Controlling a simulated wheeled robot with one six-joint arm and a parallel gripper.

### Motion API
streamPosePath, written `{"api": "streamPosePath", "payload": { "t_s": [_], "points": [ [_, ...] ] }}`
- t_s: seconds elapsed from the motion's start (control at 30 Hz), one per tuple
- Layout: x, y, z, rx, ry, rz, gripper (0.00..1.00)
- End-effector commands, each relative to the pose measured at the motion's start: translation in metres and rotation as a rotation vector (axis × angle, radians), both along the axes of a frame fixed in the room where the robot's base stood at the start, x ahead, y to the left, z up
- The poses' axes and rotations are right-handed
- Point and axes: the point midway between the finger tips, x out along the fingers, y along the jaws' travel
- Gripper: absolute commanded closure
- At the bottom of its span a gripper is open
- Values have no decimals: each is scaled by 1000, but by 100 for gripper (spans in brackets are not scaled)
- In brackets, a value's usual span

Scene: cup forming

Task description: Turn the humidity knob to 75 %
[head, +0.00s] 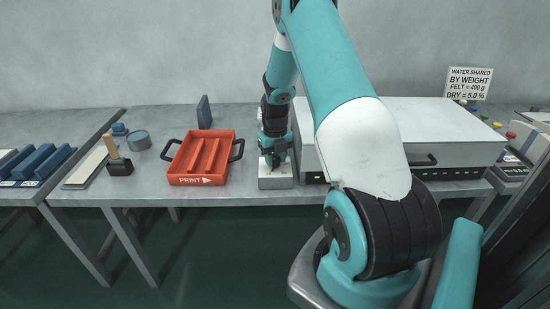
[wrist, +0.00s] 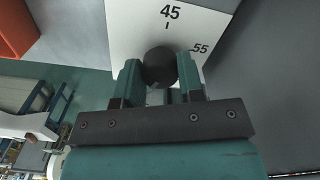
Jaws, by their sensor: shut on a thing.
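The humidity knob (wrist: 159,64) is a round black knob on a white dial plate (wrist: 120,28) in the wrist view. My gripper (wrist: 160,78) is shut on the knob, with one teal finger on each side. The marks 45 and 55 show beyond the knob. The rest of the scale, the 75 mark included, and any pointer on the knob are hidden or out of view. In the head view my gripper (head: 273,160) points down onto the small pale control box (head: 275,183) at the table's front edge, and it hides the knob there.
An orange tray (head: 183,178) marked PRINT, with black handles, stands close to the left of the control box. A large pale-topped machine (head: 440,130) stands close on the right. A wooden-handled tool (head: 120,167) and a grey round container (head: 138,140) are farther left.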

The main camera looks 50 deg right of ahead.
Motion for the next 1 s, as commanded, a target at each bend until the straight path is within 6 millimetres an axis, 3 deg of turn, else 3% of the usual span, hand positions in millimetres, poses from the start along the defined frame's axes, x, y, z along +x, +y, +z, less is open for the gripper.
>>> {"api": "streamPosePath", "payload": {
  "t_s": [0.37, 0.4, 0.5, 0.83, 1.0],
  "points": [
    [0, -1, 1, -2, -2, -4, 88],
    [0, -1, 1, -2, -2, -4, 60],
    [0, -1, 1, -2, -1, -4, 39],
    [0, 0, 3, -2, -1, -2, 39],
    [1, -1, 25, -4, -6, -2, 39]
  ]
}}
